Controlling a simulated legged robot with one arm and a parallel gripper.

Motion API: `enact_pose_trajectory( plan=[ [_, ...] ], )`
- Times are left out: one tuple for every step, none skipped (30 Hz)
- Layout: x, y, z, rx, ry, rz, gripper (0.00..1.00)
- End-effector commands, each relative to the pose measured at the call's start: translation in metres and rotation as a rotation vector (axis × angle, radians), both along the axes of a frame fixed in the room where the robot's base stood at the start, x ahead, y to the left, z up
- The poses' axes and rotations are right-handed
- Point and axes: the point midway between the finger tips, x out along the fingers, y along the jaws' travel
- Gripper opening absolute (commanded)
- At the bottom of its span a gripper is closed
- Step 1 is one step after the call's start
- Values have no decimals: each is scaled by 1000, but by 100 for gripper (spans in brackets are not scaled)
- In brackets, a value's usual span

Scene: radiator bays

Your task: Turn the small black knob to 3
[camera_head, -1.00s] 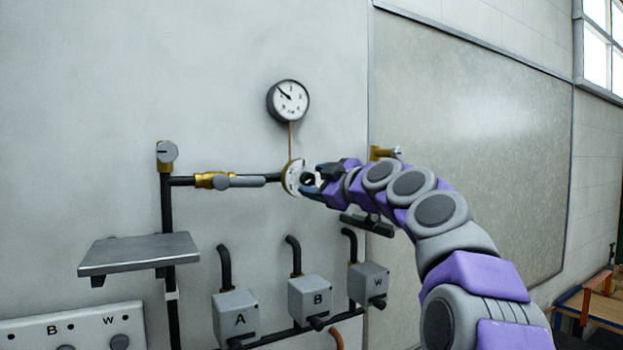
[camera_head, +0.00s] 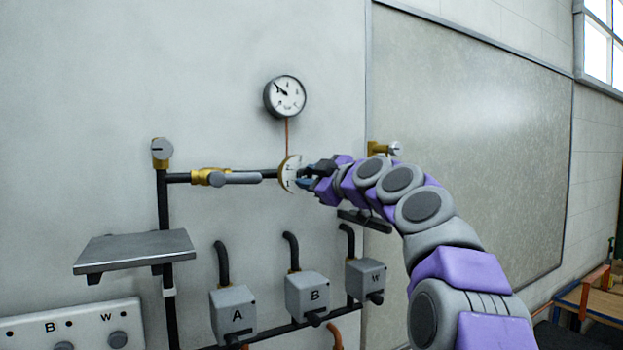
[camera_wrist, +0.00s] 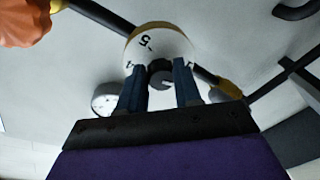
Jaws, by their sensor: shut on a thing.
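The small black knob (camera_wrist: 160,76) sits at the centre of a round white dial (camera_wrist: 160,38) with a brass-coloured rim. In the wrist view it lies between the two blue fingers of my gripper (camera_wrist: 158,72), which is shut on it. In the head view my gripper (camera_head: 304,175) reaches the dial (camera_head: 288,173) from the right, and its fingers hide the knob. A 2 and a 1 show on the dial's face there. A 5 shows in the wrist view. The knob's exact setting cannot be read.
A pressure gauge (camera_head: 285,96) hangs above the dial. A brass valve with a grey lever (camera_head: 235,178) is on the pipe to the left. A grey shelf (camera_head: 135,250) juts out at lower left.

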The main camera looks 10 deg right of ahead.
Motion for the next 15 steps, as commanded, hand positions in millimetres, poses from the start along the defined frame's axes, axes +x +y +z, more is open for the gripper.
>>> enact_pose_trajectory(
  plan=[
    [0, -1, 0, 0, 0, -3, 9],
    [0, -1, 0, 0, 0, -3, 6],
    [0, -1, 0, 0, 0, -3, 3],
    [0, -1, 0, 0, 0, -3, 3],
    [0, -1, 0, 1, 0, -3, 3],
    [0, -1, 0, 2, 1, -3, 3],
    [0, -1, 0, 5, 2, -2, 3],
    [0, -1, 0, 8, 3, -2, 3],
    [0, -1, 0, 14, 5, -2, 3],
    [-1, -1, 0, 20, 6, -1, 3],
    [-1, -1, -1, 28, 9, -2, 3],
    [-1, -1, -1, 39, 12, -1, 3],
    [-1, -1, -1, 52, 17, -2, 3],
    [-1, -1, -1, 64, 20, -2, 3],
    [-1, 0, -1, 84, 27, -2, 3]
  ],
)
